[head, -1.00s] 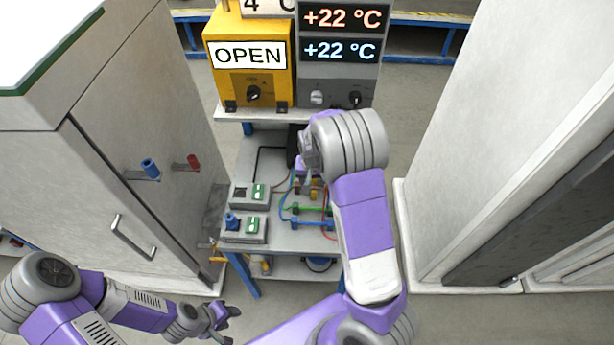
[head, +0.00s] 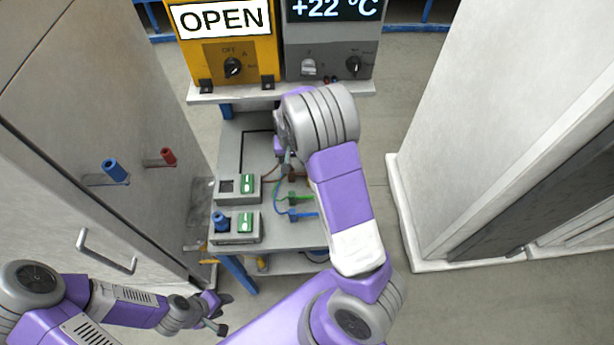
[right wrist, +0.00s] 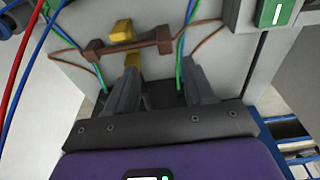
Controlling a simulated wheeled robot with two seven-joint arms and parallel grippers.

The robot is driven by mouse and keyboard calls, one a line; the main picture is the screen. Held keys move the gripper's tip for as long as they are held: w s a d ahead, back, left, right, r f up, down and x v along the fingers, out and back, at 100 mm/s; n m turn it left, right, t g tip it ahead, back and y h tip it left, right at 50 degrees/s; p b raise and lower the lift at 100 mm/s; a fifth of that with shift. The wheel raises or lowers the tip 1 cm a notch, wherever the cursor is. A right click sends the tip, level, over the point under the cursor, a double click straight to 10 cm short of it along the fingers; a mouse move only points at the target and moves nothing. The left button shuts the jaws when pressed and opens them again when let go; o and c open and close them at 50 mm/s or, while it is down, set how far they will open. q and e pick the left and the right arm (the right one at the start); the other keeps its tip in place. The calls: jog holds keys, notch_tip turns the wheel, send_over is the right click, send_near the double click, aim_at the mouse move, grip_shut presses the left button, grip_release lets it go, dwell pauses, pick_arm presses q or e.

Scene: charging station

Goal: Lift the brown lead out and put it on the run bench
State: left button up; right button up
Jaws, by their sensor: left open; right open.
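The brown lead (right wrist: 158,44) shows in the right wrist view as a brown bar-shaped plug with thin brown wires running off both sides. It lies just beyond my right gripper's fingertips (right wrist: 157,72). The fingers are apart, and I cannot tell whether they touch it. In the head view my right gripper (head: 286,160) hangs low over the grey bench (head: 240,140), and its wrist hides much of the plug area. Part of a brown wire (head: 271,172) shows beside it. My left gripper (head: 217,312) is open and empty at the lower left, away from the bench.
Green (head: 299,198) and blue (head: 301,215) leads lie close to the brown one. Two switch boxes (head: 236,227) stand at the bench's left. A yellow unit marked OPEN (head: 228,45) stands behind. Tall cabinets flank both sides; the left has a handle (head: 105,250) and pegs.

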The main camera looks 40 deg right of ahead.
jog(key=f, duration=0.4)
jog(key=w+f, duration=0.1)
jog(key=f, duration=0.1)
jog(key=shift+w+a+f+b, duration=0.1)
jog(key=shift+a+f+b, duration=0.05)
jog(key=shift+f+b, duration=0.2)
jog(key=shift+r, duration=0.1)
grip_shut()
